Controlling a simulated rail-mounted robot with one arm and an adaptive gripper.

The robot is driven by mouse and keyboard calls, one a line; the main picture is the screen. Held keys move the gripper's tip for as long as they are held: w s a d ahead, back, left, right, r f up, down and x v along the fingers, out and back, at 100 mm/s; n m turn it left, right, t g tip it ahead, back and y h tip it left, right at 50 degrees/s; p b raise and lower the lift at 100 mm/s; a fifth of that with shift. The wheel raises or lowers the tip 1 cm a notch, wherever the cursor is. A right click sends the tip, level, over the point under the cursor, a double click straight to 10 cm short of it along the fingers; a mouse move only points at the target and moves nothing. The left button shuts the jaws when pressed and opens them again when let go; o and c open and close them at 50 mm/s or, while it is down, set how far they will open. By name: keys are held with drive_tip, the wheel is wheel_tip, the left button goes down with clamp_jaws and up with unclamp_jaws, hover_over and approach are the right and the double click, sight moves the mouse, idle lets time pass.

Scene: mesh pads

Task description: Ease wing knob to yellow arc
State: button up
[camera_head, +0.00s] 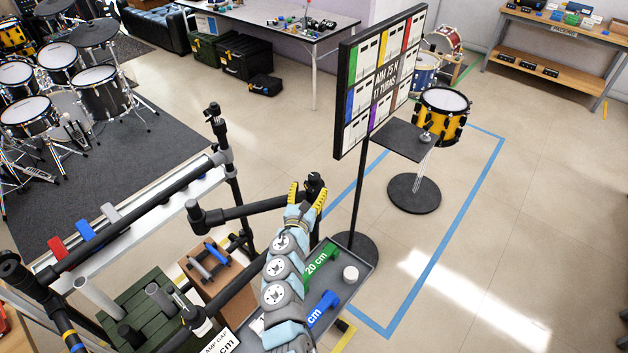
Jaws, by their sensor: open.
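My gripper (307,193) has yellow-lined fingertips and reaches up from the bottom of the head view, open, with its fingers apart. A small black fitting (316,183), which may be the wing knob, shows at the fingertips, by the end of a black horizontal bar (250,211). The gripper partly hides this fitting, and I cannot tell whether the fingers touch it. I cannot make out its wings or a yellow arc at this size.
A black rack frame (130,220) stands left of my arm. A grey tray (349,291) with green (318,262) and blue (322,309) blocks lies below right. A sign board (378,80) on a stand and a yellow drum (440,116) stand beyond. Floor at right is clear.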

sight(313, 182)
drive_tip(key=shift+f+b+x, duration=0.1)
drive_tip(key=shift+b+x, duration=0.95)
drive_tip(key=shift+x, duration=0.2)
drive_tip(key=shift+f+b+x, duration=0.15)
drive_tip(key=shift+b+x, duration=0.9)
drive_tip(key=shift+x, duration=0.2)
drive_tip(key=shift+w+d+r+b, duration=0.1)
drive_tip(key=shift+w+r+b, duration=0.1)
drive_tip(key=shift+w+b, duration=0.3)
drive_tip(key=c, duration=1.2)
